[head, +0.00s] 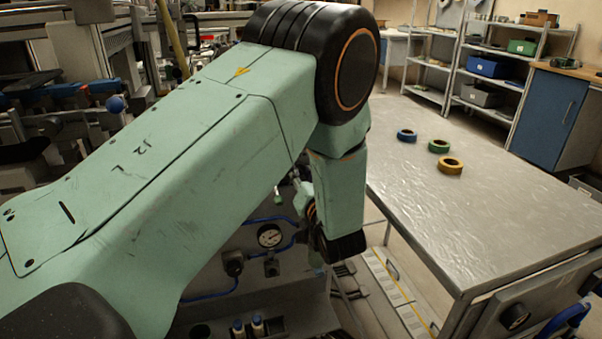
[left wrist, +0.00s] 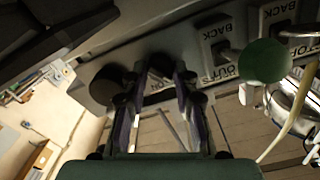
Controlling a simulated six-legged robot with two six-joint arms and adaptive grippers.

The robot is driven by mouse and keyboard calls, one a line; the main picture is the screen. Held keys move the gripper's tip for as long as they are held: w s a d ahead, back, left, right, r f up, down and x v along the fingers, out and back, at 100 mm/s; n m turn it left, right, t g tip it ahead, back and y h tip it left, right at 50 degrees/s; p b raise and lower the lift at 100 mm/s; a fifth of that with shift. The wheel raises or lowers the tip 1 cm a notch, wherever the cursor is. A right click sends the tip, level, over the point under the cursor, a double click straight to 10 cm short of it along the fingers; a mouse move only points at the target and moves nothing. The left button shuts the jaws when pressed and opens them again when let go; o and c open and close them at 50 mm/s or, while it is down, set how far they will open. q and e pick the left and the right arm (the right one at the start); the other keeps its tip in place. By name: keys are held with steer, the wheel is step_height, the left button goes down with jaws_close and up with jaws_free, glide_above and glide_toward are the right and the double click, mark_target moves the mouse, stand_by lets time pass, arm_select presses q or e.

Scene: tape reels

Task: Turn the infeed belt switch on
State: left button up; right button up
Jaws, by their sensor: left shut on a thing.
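My left gripper (left wrist: 160,78) shows in the left wrist view, its two fingers reaching up to a grey control panel (left wrist: 235,28). Its fingertips are shut on a dark switch part, which I take for the infeed belt switch (left wrist: 160,64). Most of that part and its label are hidden by the fingers; I cannot read which way it is set. In the head view my left arm comes in from the left and bends down beside the table, and its fingers cannot be made out. My right gripper is not in view.
A black knob (left wrist: 108,84) is left of the fingers. To the right are a toggle switch (left wrist: 222,50), a green round knob (left wrist: 265,60) and BACK labels. In the head view, tape reels (head: 450,165) lie on a mostly bare metal table (head: 480,230). Shelves stand behind.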

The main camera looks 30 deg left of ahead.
arm_select(q)
jaws_close()
